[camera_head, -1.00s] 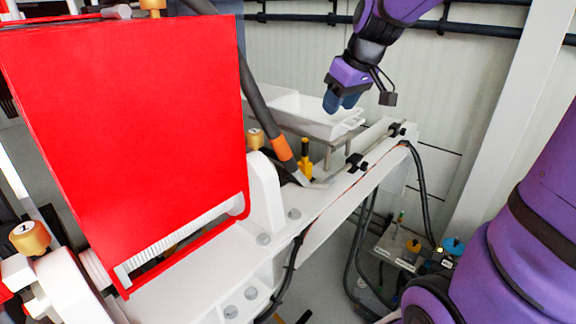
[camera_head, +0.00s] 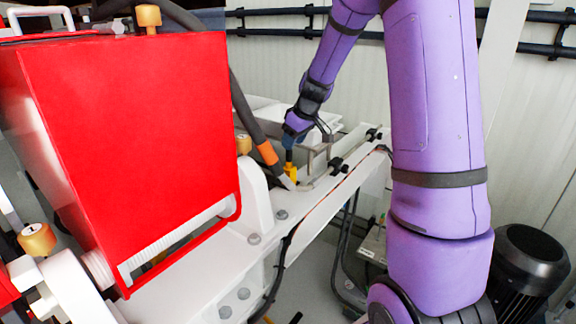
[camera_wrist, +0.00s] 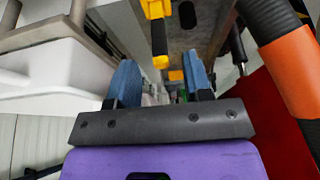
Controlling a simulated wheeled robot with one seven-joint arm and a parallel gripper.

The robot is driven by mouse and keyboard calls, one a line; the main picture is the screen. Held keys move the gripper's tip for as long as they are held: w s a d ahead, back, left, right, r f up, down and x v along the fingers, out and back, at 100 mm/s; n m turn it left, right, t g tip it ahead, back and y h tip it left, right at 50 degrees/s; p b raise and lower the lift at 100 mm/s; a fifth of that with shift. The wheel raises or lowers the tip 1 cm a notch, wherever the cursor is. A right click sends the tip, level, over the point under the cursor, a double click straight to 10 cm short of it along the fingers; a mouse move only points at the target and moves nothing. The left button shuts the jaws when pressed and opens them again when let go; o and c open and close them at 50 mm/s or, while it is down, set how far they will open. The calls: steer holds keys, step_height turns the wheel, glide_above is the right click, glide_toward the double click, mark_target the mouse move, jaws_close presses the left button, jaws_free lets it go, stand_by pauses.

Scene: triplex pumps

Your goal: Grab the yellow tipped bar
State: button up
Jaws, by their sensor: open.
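The yellow tipped bar (camera_wrist: 159,33) shows at the top of the wrist view, with yellow ends and a black middle. Its near yellow tip lines up with the gap between my blue fingers. In the head view, a yellow part of it (camera_head: 290,170) shows just below my gripper (camera_head: 288,146). My gripper in the wrist view (camera_wrist: 160,66) is open, with its fingers apart and nothing clearly held. Whether the fingers reach around the bar is hard to tell.
A black hose with an orange band (camera_head: 267,152) runs close beside the gripper. A large red housing (camera_head: 130,140) stands at left. A white tray (camera_head: 262,106) is behind the gripper, and a white beam (camera_head: 325,205) with clamps extends to the right.

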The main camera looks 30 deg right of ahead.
mark_target(287, 154)
steer(key=shift+x, duration=3)
jaws_close()
